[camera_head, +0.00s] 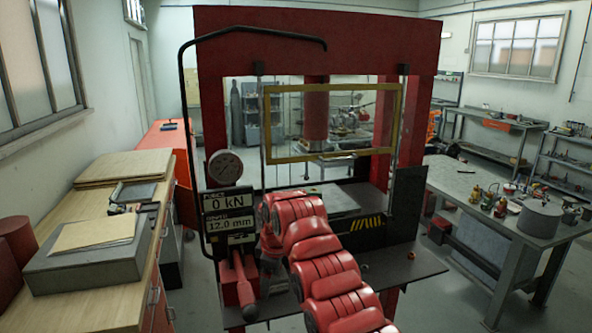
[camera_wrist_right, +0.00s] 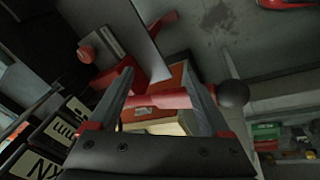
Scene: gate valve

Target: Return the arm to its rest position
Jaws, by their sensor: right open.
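The red press (camera_head: 222,60) stands in the middle of the head view, with a readout (camera_head: 229,213) showing 0 kN and 12.0 mm. A red lever (camera_head: 240,275) with a dark knob (camera_head: 250,312) hangs below the readout. My red right arm reaches in from the bottom toward the press front; its gripper (camera_head: 270,245) is mostly hidden behind the arm. In the right wrist view my right gripper (camera_wrist_right: 158,70) is open. The red lever (camera_wrist_right: 160,102) crosses the view between its fingers, its black knob (camera_wrist_right: 233,94) beyond the right finger. Contact cannot be told. My left gripper is in neither view.
A round gauge (camera_head: 225,167) sits above the readout, beside a yellow-framed guard (camera_head: 280,157). A wooden bench (camera_head: 95,312) with a grey box (camera_head: 95,258) stands left. A metal table (camera_head: 455,185) with small items stands right. Floor shows between press and table.

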